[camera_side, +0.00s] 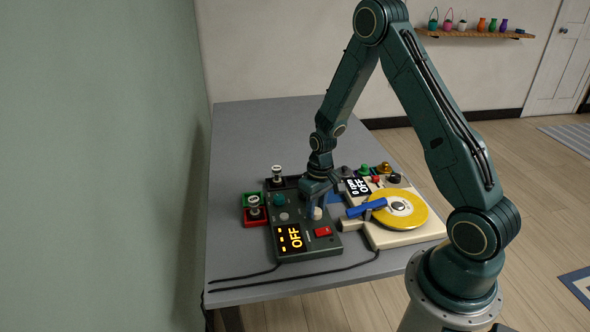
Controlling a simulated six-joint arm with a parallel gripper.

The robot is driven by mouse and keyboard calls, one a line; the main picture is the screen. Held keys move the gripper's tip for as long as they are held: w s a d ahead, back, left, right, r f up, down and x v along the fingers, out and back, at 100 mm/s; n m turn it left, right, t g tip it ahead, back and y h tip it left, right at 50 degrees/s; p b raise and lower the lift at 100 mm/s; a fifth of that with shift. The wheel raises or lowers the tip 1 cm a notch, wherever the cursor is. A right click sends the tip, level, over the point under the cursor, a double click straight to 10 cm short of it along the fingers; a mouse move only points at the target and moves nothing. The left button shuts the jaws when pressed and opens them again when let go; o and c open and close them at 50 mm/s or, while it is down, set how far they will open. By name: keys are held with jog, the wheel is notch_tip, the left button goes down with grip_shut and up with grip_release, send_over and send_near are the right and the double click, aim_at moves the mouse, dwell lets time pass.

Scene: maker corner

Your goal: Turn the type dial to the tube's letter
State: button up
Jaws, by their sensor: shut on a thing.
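The dial's letters are too small to read and partly hidden by my gripper. A teal knob (279,199), a grey knob (284,216) and a red switch (323,231) are also on the box. A tube (277,173) stands upright at the back left; its letter cannot be read.
A red tray (255,222) and a green tray (262,197) sit left of the tester, with a second tube-like piece (254,203). A cream turntable (385,241) with a yellow disc (410,216) and blue arm (366,208) stands close on the right. The table's far part is clear.

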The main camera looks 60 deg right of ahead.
aim_at(320, 210)
jog(key=m, duration=1)
jog(key=shift+s, duration=0.1)
dwell(0.4)
jog(key=o, duration=1)
jog(key=shift+c, duration=0.2)
jog(key=shift+r, duration=0.1)
notch_tip(320, 210, up, 14)
jog(key=shift+s+d, duration=0.15)
jog(key=shift+s, duration=0.2)
